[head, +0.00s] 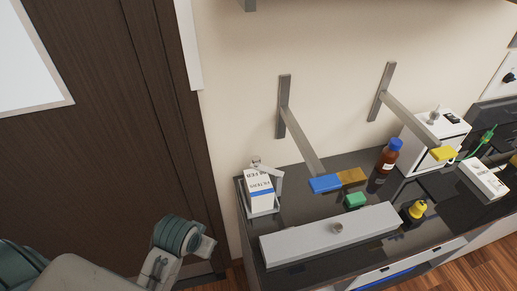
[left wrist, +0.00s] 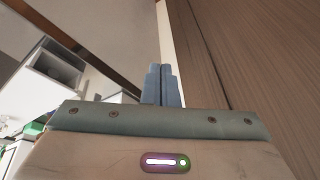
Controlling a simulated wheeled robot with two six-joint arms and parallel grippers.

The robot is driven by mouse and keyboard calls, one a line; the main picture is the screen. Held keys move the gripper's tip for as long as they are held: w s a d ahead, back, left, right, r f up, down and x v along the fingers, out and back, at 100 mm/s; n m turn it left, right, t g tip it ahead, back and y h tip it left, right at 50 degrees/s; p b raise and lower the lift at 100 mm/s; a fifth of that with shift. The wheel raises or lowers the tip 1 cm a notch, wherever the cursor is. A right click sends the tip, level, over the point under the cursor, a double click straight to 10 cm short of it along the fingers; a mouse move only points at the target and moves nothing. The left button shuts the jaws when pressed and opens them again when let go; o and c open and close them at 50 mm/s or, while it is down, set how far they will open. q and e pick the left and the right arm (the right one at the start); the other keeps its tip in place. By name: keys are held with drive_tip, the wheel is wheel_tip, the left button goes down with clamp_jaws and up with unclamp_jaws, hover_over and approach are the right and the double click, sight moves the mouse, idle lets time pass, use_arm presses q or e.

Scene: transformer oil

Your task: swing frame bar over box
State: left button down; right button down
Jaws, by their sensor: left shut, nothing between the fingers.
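A white box (head: 261,193) with a blue band and printed lettering stands at the left end of the dark counter. A light grey frame (head: 277,188) shows beside it, with a small metal piece at its top. I cannot tell exactly how its bar sits against the box. My left arm is at the lower left of the head view, left of the box and apart from it. Its fingertips are not clear there. In the left wrist view my left gripper (left wrist: 161,84) has its fingers together, empty. My right gripper is not in view.
Two wall-mounted bars (head: 303,143) (head: 409,119) reach out above the counter (head: 305,219). A long grey slab (head: 330,234), green block (head: 355,200), brown bottle (head: 387,158), yellow item (head: 418,209) and white device (head: 432,142) stand there. A dark door (head: 110,110) is at left.

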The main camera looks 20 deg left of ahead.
use_arm(q)
drive_tip(key=w+r, duration=0.2)
drive_tip(key=w, duration=0.6)
wheel_tip(320, 180, up, 12)
drive_tip(key=h+b, duration=0.1)
drive_tip(key=b, duration=0.2)
hover_over(256, 158)
drive_tip(key=shift+s+f, duration=0.2)
drive_tip(key=shift+s, duration=0.1)
drive_tip(key=shift+w+f, duration=0.2)
drive_tip(key=shift+f, duration=0.15)
drive_tip(key=shift+p+x, duration=1.5)
drive_tip(key=shift+x, duration=1.9)
drive_tip(key=shift+w, duration=0.1)
drive_tip(key=shift+w, duration=0.1)
